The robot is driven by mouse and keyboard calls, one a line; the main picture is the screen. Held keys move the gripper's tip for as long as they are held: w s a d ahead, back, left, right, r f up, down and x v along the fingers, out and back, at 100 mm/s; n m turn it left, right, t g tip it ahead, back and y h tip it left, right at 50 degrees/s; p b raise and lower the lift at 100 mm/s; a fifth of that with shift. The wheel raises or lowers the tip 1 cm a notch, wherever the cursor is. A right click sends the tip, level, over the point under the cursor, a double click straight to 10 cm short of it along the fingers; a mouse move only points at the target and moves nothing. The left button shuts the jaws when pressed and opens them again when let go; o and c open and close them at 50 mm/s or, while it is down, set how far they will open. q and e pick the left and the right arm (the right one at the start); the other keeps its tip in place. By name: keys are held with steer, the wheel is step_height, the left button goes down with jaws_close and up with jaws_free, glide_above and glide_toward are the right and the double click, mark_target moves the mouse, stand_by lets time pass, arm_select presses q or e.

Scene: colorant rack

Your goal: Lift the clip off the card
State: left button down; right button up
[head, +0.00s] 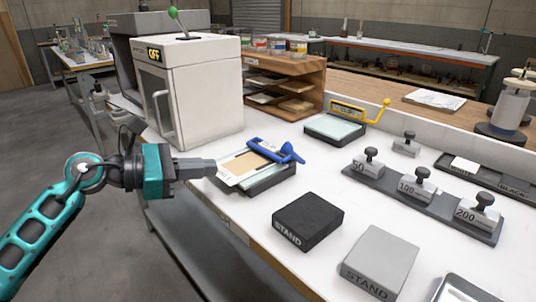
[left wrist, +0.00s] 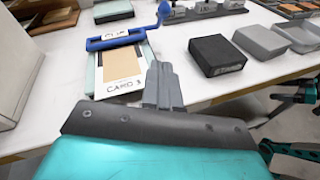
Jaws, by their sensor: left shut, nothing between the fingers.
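The card (head: 240,166) is a pale sheet with a tan panel, marked CARD 3 in the left wrist view (left wrist: 105,81). It lies on a dark-edged tray (head: 272,184) near the bench's front edge. The blue clip (head: 277,150) lies across the card's far end, with a lever arm and knob at its right; its CLIP label shows in the left wrist view (left wrist: 115,36). My left gripper (head: 213,168) is shut and empty at the card's near left edge. In the left wrist view its fingertips (left wrist: 161,68) are beside the card, apart from the clip.
A black stand (head: 308,220) and a grey stand (head: 381,262) sit to the right. Several weights stand on a rack (head: 440,212) behind them. A white oven (head: 195,95) stands at left. A yellow clip (head: 350,112) is on another tray behind. Bare bench lies between.

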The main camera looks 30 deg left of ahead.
arm_select(q)
steer(key=p+x, duration=0.1)
steer(key=x, duration=0.8)
steer(key=w+d, duration=0.1)
steer(key=w+d+r+p, duration=0.1)
steer(key=w+d, duration=0.1)
steer(key=shift+w+r, duration=0.1)
steer(key=shift+r, duration=0.25)
arm_select(e)
steer(key=shift+d+r, duration=0.5)
steer(key=shift+d, duration=0.15)
arm_select(q)
steer(key=shift+p, duration=0.3)
arm_select(e)
steer(key=shift+s, duration=0.1)
